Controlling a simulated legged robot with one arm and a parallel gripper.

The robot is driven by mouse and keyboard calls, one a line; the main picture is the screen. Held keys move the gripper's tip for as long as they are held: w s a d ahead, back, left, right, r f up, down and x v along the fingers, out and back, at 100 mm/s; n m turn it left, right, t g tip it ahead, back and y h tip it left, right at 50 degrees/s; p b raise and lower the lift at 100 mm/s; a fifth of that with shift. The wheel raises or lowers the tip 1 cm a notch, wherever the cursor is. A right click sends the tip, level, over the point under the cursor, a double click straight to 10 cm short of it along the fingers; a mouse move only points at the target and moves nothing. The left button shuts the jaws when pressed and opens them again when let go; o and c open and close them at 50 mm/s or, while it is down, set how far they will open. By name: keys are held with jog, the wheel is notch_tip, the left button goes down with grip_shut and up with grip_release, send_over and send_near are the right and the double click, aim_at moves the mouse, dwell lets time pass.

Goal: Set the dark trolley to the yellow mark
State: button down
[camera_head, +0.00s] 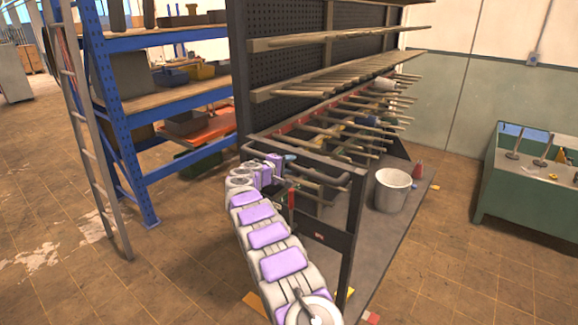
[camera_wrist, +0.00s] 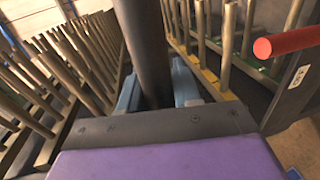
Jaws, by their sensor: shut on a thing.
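The dark trolley (camera_head: 328,234) is a tall dark metal rack with a pegboard back, shelves and rows of rods, standing in the middle of the head view. My gripper (camera_head: 281,162) is at the dark tubular handle on the trolley's near end. In the wrist view, my gripper's blue-grey jaws (camera_wrist: 157,92) are shut around the dark bar (camera_wrist: 149,40). The fingertips are partly hidden by the bar. Small yellow patches (camera_head: 258,301) show on the floor by the trolley's near end, partly hidden by my arm and the trolley.
A blue shelving rack (camera_head: 113,125) and a ladder (camera_head: 88,130) stand close on the left. A white bucket (camera_head: 391,192) sits on the trolley's base. A green cabinet (camera_head: 525,200) is at the right. Tiled floor is free between trolley and cabinet. A red rod end (camera_wrist: 263,48) shows near the jaws.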

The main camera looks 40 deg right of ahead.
jog(key=shift+a+r, duration=0.15)
jog(key=shift+a, duration=0.4)
jog(key=shift+a+r, duration=0.15)
jog(key=shift+a, duration=0.35)
jog(key=c, duration=1.1)
grip_release()
jog(key=shift+a+r, duration=0.1)
jog(key=shift+a, duration=0.2)
jog(key=shift+o, duration=1)
jog(key=shift+w+a, duration=0.1)
jog(key=shift+a, duration=0.25)
jog(key=shift+d+f, duration=0.25)
jog(key=shift+d, duration=0.6)
jog(key=shift+a+f, duration=0.15)
jog(key=shift+s+a, duration=0.2)
jog(key=shift+a, duration=0.1)
jog(key=v, duration=1.7)
jog(key=shift+a+r, duration=0.3)
jog(key=shift+a, duration=0.1)
